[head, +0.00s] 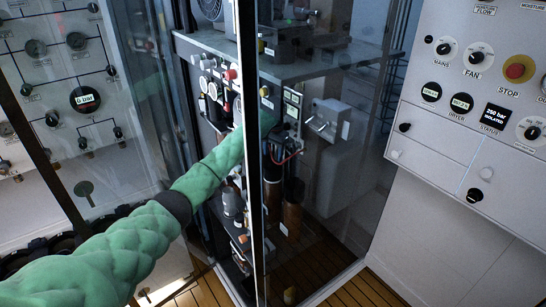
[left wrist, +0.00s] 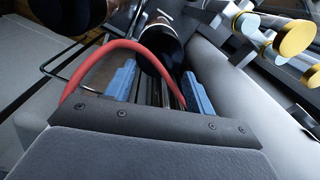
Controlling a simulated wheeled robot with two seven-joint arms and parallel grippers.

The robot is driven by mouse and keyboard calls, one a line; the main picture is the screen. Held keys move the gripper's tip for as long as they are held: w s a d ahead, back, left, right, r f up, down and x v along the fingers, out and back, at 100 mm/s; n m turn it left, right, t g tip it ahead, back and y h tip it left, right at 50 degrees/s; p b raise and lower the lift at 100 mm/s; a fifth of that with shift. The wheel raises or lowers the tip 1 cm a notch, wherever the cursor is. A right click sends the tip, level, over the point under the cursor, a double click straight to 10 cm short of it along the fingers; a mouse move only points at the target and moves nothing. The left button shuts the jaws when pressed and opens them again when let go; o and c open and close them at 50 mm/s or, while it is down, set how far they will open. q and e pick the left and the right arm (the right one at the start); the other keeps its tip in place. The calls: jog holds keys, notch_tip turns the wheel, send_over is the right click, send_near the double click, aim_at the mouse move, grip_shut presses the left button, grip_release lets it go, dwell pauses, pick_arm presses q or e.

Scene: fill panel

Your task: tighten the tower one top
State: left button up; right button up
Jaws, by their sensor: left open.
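Two dark filter towers with copper-brown lower parts stand inside the glass-sided cabinet; the right one (head: 293,205) shows most clearly in the head view. I cannot read which is tower one. My left arm, in a green sleeve, reaches into the cabinet, and its gripper is mostly hidden behind the door frame and glass. In the left wrist view my left gripper (left wrist: 160,82) is open, with its blue fingers apart. A dark cylinder (left wrist: 161,48) with a brownish end lies just beyond and between the fingertips; contact is unclear. My right gripper is not in view.
A red hose (left wrist: 105,55) arches across the fingers in the left wrist view. Brass-capped fittings (left wrist: 297,38) are at its upper right. The door frame (head: 248,120) stands close beside my arm. A control panel (head: 440,150) is at the right, and a gauge panel (head: 40,100) at the left.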

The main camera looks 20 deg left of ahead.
pick_arm(q)
jog(key=shift+a+f+p, duration=0.1)
jog(key=shift+f+p, duration=0.45)
jog(key=shift+f, duration=1.3)
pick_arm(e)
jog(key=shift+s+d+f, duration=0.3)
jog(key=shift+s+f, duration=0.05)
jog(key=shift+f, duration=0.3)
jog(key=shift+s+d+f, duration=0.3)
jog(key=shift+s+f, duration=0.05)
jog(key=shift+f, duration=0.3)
pick_arm(q)
jog(key=c, duration=1)
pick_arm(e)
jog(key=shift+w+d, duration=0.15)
